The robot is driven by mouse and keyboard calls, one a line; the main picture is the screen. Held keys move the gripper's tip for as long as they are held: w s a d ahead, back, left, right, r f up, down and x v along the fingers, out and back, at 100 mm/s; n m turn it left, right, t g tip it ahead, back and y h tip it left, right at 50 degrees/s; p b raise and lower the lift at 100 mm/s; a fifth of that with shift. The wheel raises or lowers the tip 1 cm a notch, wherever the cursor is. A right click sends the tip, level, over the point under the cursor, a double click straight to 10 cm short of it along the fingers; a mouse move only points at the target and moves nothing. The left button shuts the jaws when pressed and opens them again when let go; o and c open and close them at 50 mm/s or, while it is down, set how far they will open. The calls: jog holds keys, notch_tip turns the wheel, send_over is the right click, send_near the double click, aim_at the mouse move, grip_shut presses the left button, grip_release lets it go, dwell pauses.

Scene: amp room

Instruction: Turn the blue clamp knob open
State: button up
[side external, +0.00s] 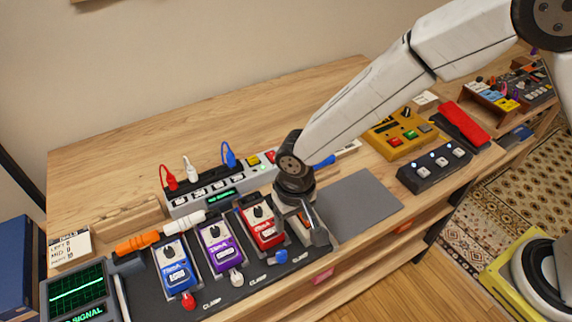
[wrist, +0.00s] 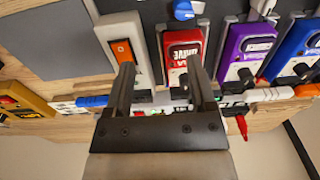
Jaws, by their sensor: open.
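The blue clamp knob (side external: 281,257) sits on the dark pedalboard in front of the red pedal (side external: 262,226), beside a CLAMP label. In the wrist view the blue knob (wrist: 187,9) is at the top edge, partly cut off, beyond the near end of the red pedal (wrist: 182,48). My gripper (side external: 308,232) points down just right of the red pedal, to the right of the blue knob. In the wrist view my gripper (wrist: 160,66) has its two fingers apart with nothing held between them. The knob lies ahead of the fingertips, clear of them.
A purple pedal (side external: 221,247) with a white knob (side external: 236,280) and a blue pedal (side external: 175,269) with a red knob (side external: 188,300) stand left. A power strip (side external: 220,189) runs behind. A grey mat (side external: 357,199) lies right, clear. An orange-panelled grey unit (wrist: 120,36) is beside the red pedal.

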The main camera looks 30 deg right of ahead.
jog(key=s+d+r+t, duration=0.1)
jog(key=s+d+r, duration=0.1)
jog(key=d, duration=0.9)
jog(key=s+d+r+t, duration=0.1)
jog(key=d+r, duration=0.4)
jog(key=d, duration=0.6)
jog(key=shift+s+r, duration=0.3)
jog(key=shift+s, duration=0.1)
jog(key=shift+d, duration=0.1)
jog(key=m+g, duration=0.2)
send_over(281, 252)
notch_tip(281, 252, down, 9)
jog(key=shift+r, duration=0.1)
